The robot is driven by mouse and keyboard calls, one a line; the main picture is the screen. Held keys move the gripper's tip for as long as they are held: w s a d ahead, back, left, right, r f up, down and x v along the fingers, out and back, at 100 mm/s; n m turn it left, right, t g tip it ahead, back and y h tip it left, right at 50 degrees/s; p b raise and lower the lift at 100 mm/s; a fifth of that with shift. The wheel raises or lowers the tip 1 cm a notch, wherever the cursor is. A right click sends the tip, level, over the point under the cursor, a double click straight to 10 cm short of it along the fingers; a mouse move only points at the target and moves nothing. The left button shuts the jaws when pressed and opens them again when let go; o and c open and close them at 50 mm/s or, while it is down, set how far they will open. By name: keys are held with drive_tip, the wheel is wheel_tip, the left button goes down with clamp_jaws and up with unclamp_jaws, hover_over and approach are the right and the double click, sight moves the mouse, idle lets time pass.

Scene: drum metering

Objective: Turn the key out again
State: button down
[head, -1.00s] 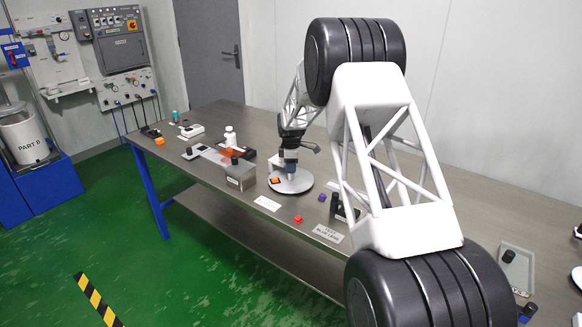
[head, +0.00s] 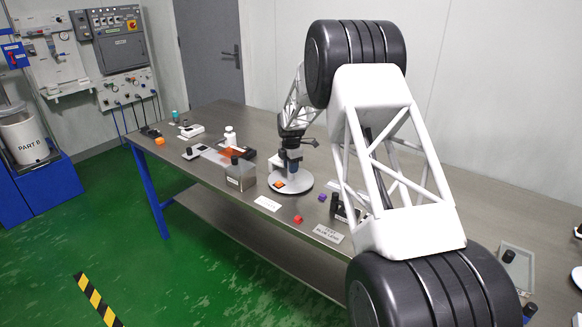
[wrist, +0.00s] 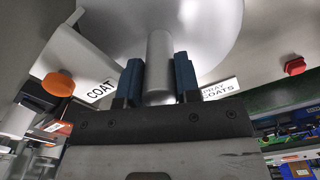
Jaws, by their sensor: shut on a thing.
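My gripper (head: 291,168) points down over a pale round disc (head: 303,184) on the bench. In the wrist view, my gripper (wrist: 159,77) has its blue fingertips on both sides of a grey round post (wrist: 159,48) and is shut on it. The post stands out from the disc (wrist: 215,25). No other key shape shows, and I cannot tell if this post is the key. An orange piece (head: 279,185) sits at the disc's front left.
A red block (head: 298,219), a purple block (head: 322,197) and a white card (head: 267,203) lie in front. Dark upright parts (head: 335,206) stand to the right.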

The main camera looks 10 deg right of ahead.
drive_tip(key=shift+r+n, duration=0.15)
drive_tip(key=shift+n, duration=0.95)
drive_tip(key=c, duration=0.8)
unclamp_jaws()
drive_tip(key=shift+r, duration=3.85)
drive_tip(key=shift+r, duration=0.1)
